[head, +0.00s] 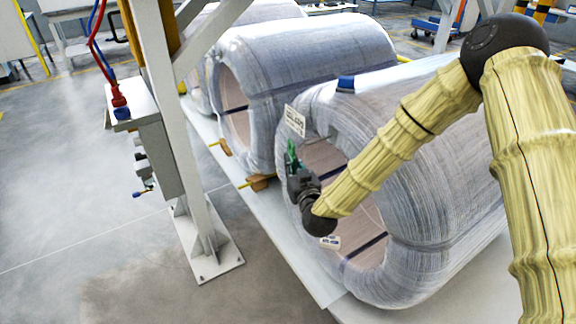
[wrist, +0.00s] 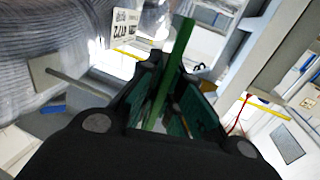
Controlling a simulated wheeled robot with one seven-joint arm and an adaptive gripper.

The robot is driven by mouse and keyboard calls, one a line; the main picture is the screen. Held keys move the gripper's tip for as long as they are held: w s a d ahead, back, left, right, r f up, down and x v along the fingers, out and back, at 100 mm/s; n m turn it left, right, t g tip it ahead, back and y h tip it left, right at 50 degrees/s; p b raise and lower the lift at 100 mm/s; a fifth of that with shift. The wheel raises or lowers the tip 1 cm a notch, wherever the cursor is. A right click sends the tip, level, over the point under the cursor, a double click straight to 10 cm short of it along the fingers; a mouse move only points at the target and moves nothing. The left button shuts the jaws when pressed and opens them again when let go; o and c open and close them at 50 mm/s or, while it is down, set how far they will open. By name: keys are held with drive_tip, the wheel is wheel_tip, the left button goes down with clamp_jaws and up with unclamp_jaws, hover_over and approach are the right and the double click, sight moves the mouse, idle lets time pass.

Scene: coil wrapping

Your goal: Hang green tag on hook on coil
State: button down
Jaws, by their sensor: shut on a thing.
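The nearest coil (head: 440,200), wrapped in clear film, lies on its side with its open end facing left. My gripper (head: 294,168) is in front of the upper left rim of that end. It is shut on the green tag (head: 291,151), which sticks up from the fingers. In the wrist view the green tag (wrist: 181,55) stands as a narrow strip between the dark fingers (wrist: 165,95), seen nearly edge-on. The coil's film (wrist: 40,35) fills the upper left there.
A white printed label (head: 295,121) is on the coil's rim, just above my gripper. More wrapped coils (head: 300,60) lie behind. A grey steel post (head: 175,130) with a control box stands to the left.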

drive_tip(key=w+d+f+b, duration=0.1)
drive_tip(key=w+d, duration=0.3)
drive_tip(key=d, duration=0.1)
drive_tip(key=shift+d+f, duration=0.2)
drive_tip(key=shift+d, duration=0.15)
idle(0.9)
drive_tip(key=shift+w, duration=0.1)
idle(0.6)
drive_tip(key=c, duration=1.5)
unclamp_jaws()
